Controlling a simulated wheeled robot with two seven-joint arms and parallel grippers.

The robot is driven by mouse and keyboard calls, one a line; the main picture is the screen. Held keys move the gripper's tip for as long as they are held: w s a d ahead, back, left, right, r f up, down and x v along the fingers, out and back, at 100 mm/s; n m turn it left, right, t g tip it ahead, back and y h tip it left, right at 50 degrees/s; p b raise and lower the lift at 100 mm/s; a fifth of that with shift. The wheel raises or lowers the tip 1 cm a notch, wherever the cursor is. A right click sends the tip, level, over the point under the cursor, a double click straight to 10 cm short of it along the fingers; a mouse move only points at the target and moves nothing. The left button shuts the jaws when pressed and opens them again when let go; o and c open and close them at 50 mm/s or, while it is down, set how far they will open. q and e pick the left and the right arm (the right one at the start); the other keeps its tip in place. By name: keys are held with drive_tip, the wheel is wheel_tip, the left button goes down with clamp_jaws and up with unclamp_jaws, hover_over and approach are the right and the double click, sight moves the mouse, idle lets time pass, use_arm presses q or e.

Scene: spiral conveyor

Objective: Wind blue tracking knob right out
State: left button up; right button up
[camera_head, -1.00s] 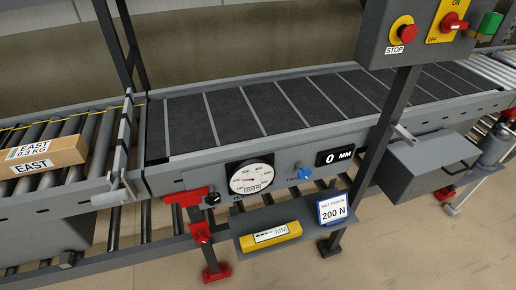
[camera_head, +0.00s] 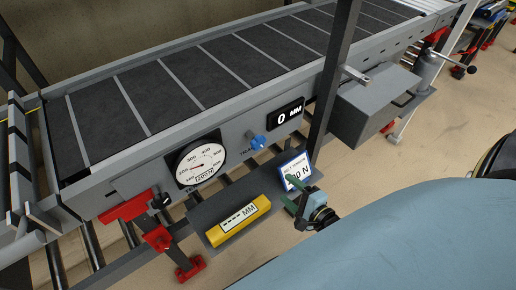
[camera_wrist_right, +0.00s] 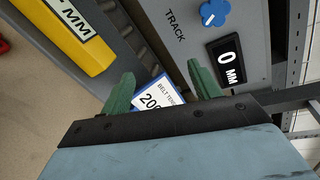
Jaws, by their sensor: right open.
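The blue tracking knob (camera_head: 257,142) sits on the grey conveyor side panel, between the round dial and the 0 MM display (camera_head: 286,114). In the right wrist view the knob (camera_wrist_right: 214,12) is near the top, next to the word TRACK. My right gripper (camera_head: 301,202) is open and empty, in front of the belt tension card (camera_head: 295,171), below and to the right of the knob. Its two green fingers (camera_wrist_right: 163,85) are spread apart in the wrist view, with the card showing between them and the knob beyond. My left gripper is not in view.
A round dial (camera_head: 201,160) marked 200 N is left of the knob, above a black knob (camera_head: 161,201). A shelf (camera_head: 203,229) below holds a yellow MM gauge (camera_head: 239,219) and the card. A dark post (camera_head: 333,80) and a grey box (camera_head: 372,108) stand to the right.

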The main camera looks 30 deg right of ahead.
sight(260, 145)
wheel_tip(260, 145, up, 8)
drive_tip(key=w+m+t, duration=0.2)
drive_tip(key=m+t, duration=0.1)
drive_tip(key=m, duration=0.2)
drive_tip(key=w, duration=0.3)
drive_tip(key=w+a+b, duration=0.1)
drive_tip(key=w, duration=0.7)
drive_tip(key=shift+w+a, duration=0.15)
drive_tip(key=shift+w, duration=0.7)
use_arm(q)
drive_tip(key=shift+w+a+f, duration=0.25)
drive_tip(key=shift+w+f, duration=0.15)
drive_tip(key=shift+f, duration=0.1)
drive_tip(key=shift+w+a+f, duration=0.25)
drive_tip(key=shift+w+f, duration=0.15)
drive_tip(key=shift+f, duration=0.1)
use_arm(e)
drive_tip(key=shift+w, duration=0.15)
drive_tip(key=c, duration=1)
